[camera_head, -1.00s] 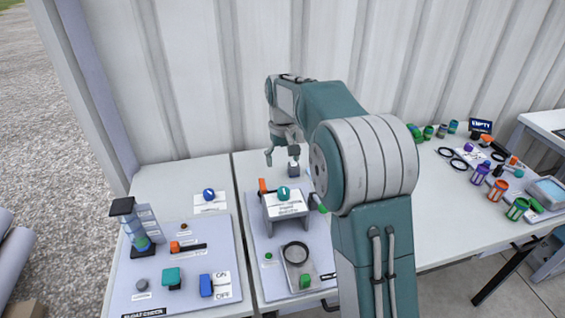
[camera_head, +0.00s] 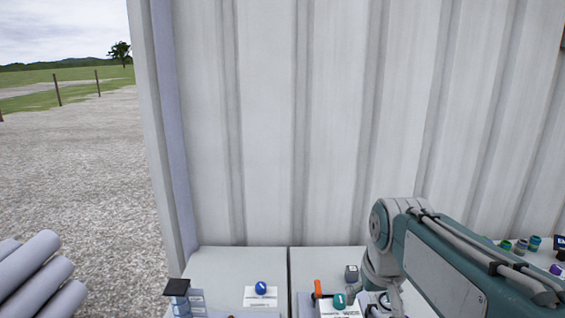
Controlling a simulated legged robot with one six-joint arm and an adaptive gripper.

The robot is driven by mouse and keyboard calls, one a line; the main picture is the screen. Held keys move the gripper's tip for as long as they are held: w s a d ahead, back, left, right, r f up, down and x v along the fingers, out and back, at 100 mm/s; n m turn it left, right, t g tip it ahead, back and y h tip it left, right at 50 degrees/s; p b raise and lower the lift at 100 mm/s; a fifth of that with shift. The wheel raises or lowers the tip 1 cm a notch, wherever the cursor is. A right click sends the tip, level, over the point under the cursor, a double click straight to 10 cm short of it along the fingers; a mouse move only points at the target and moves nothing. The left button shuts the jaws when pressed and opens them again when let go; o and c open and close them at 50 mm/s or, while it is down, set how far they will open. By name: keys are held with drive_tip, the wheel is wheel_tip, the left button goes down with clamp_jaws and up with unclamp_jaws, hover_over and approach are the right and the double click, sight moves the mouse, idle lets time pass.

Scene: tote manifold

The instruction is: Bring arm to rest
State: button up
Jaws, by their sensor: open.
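My arm reaches in from the right edge, its teal and grey links running to a grey elbow or wrist joint in the lower right. My gripper (camera_head: 383,302) hangs below that joint, low over the table, and its fingers are partly cut off by the bottom edge. It looks open, with nothing seen in it. A small grey block (camera_head: 351,272) stands just left of it.
A white table (camera_head: 220,262) runs along a corrugated wall (camera_head: 300,120). A blue knob on a white plate (camera_head: 261,288) and a dark-topped post (camera_head: 177,288) are at the left. Grey pipes (camera_head: 40,275) lie outside on gravel.

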drive_tip(key=s+f+t, duration=0.2)
drive_tip(key=s+f, duration=0.1)
drive_tip(key=s, duration=1)
drive_tip(key=shift+s+f, duration=0.3)
drive_tip(key=shift+f, duration=0.05)
